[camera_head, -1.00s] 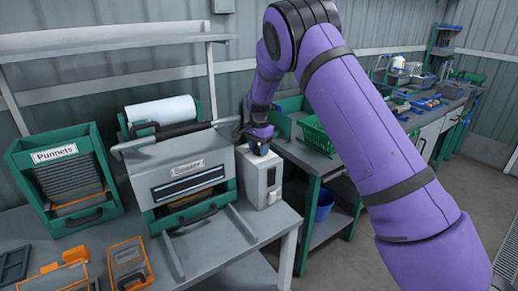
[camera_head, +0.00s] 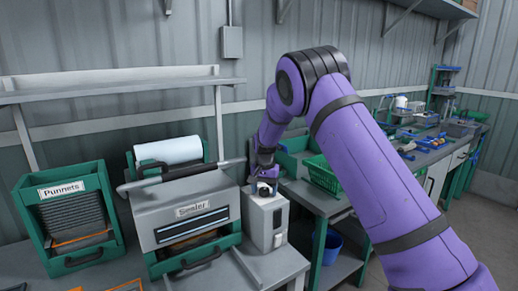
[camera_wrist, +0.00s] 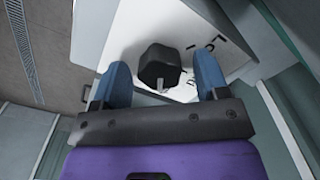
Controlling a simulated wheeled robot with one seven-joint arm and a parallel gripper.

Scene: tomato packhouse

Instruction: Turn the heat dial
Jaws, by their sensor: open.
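The heat dial is a black faceted knob (camera_wrist: 160,66) with a light pointer mark, on the white top face of a control box in the wrist view. Dark markings show on the face beside it. My gripper (camera_wrist: 160,78) is open, with one blue finger on each side of the knob and a gap to each. In the head view the control box (camera_head: 266,222) stands at the right side of the sealer (camera_head: 186,222). My gripper (camera_head: 266,188) points down at its top, and the dial is mostly hidden there.
A punnet rack (camera_head: 68,215) stands left of the sealer. A green basket (camera_head: 322,174) sits on the bench to the right. A grey shelf (camera_head: 110,91) hangs above.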

